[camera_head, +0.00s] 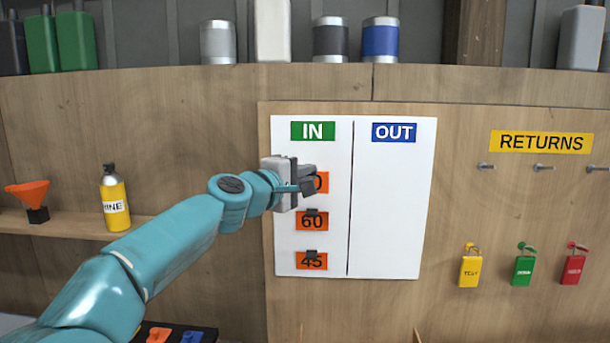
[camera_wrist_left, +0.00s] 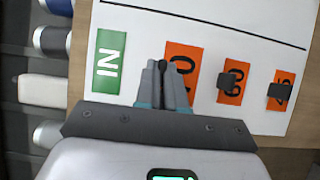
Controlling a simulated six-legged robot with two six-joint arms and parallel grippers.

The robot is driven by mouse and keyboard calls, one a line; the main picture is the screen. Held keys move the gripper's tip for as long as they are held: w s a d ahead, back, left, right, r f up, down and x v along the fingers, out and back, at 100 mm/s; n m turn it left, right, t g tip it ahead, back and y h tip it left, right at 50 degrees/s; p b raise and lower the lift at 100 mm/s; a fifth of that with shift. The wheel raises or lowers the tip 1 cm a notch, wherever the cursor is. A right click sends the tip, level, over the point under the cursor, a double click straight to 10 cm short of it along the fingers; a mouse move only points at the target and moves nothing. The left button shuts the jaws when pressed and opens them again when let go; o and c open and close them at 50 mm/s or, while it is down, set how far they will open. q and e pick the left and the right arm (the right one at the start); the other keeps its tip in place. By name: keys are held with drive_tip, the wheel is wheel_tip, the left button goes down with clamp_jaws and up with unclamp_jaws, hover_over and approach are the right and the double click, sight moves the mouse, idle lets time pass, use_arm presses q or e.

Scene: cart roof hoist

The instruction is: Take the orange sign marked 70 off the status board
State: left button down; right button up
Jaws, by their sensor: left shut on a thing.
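The white status board (camera_head: 392,220) has a green IN label and a blue OUT label with a line between them. The orange sign marked 70 (camera_head: 323,182) is at the top of the IN column, largely hidden behind my gripper; in the left wrist view (camera_wrist_left: 182,58) its 0 shows and its other digit is covered. My left gripper (camera_head: 308,186) is at this sign, its fingers shut on the sign's dark tab, which the fingers mostly hide. The sign looks close to the board; I cannot tell whether it touches. My right gripper is not in view.
Orange signs 60 (camera_head: 312,221) and 45 (camera_head: 311,261) hang below in the IN column. The OUT column is empty. Right of the board are a RETURNS label (camera_head: 541,142), pegs and coloured padlock tags.

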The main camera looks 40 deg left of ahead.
use_arm(q)
drive_tip(key=shift+s+d+b, duration=0.1)
drive_tip(key=shift+s+d, duration=0.3)
drive_tip(key=shift+s, duration=0.3)
drive_tip(key=shift+s+d+b, duration=0.1)
drive_tip(key=shift+s+d, duration=0.35)
drive_tip(key=shift+s, duration=0.2)
drive_tip(key=shift+s+d+b, duration=0.1)
drive_tip(key=shift+s+d, duration=0.3)
drive_tip(key=shift+s, duration=0.3)
